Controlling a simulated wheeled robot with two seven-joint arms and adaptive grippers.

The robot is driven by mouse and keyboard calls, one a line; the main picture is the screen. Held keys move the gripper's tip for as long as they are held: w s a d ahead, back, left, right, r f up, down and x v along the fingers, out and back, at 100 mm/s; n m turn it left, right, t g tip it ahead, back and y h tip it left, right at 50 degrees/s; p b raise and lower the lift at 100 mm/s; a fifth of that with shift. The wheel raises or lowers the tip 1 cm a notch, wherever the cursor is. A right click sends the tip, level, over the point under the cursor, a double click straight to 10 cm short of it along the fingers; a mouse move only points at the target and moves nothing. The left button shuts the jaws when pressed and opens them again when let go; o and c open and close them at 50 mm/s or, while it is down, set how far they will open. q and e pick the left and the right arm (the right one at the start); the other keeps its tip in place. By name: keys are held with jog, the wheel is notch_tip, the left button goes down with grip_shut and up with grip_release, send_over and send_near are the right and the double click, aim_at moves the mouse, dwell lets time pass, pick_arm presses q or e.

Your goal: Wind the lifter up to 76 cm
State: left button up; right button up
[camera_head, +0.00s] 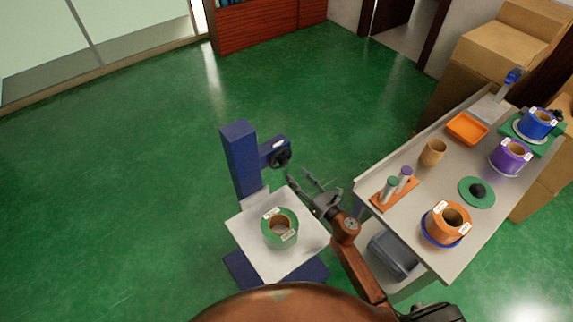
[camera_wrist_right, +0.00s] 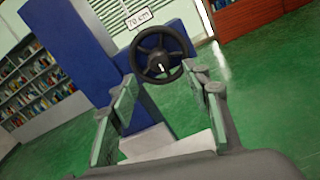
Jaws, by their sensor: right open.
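The lifter has a blue column (camera_head: 240,160) and a white platform (camera_head: 247,232) bearing a green roll (camera_head: 279,229) with white labels. Its black handwheel (camera_head: 281,156) sits on a blue box on the column's right side. In the right wrist view the handwheel (camera_wrist_right: 161,54) is ahead of the fingers, and a white tag (camera_wrist_right: 139,18) above it appears to read 70 cm. My right gripper (camera_head: 308,183) is open and empty, in front of and apart from the handwheel; its fingers also show in the wrist view (camera_wrist_right: 165,95). My left gripper is not seen.
A grey table (camera_head: 400,235) on the right holds an orange roll (camera_head: 447,222), a purple roll (camera_head: 511,156), a blue roll (camera_head: 536,123), an orange tray (camera_head: 467,128) and a rack of rollers (camera_head: 394,194). A grey bin (camera_head: 392,256) is below it. Green floor left of the lifter is clear.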

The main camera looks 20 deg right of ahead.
aim_at(286, 164)
jog(key=x, duration=0.7)
jog(key=shift+w+a, duration=0.2)
jog(key=shift+w, duration=0.1)
jog(key=shift+c, duration=0.2)
jog(key=c, duration=1.1)
